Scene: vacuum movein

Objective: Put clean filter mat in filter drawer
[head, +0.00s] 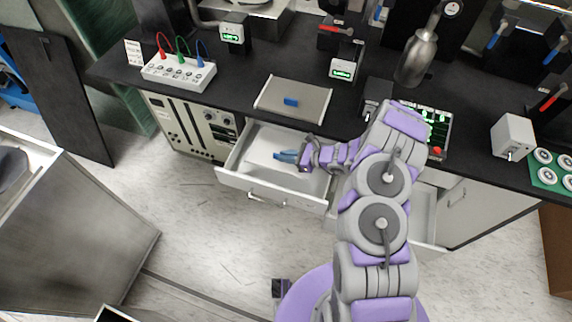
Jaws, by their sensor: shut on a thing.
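The filter drawer (238,180) is pulled open under the bench, left of my arm. A pale, flat filter mat (268,146) shows inside the drawer, its outline faint against the white interior. My gripper (286,157) reaches in over the drawer from the right and is shut on a small blue grip that appears to belong to this mat. The gripper hides part of the mat's right side. Whether the mat lies fully on the drawer's floor is hard to tell. A second, greyish mat or tray (275,90) with a blue grip (291,102) lies on the bench above the drawer.
A second open drawer (425,218) stands right of my arm. The black bench (228,88) carries a terminal box (178,74), a metal bottle (417,58) and several instruments. A steel cabinet (75,235) stands at the left. The floor before the drawer is clear.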

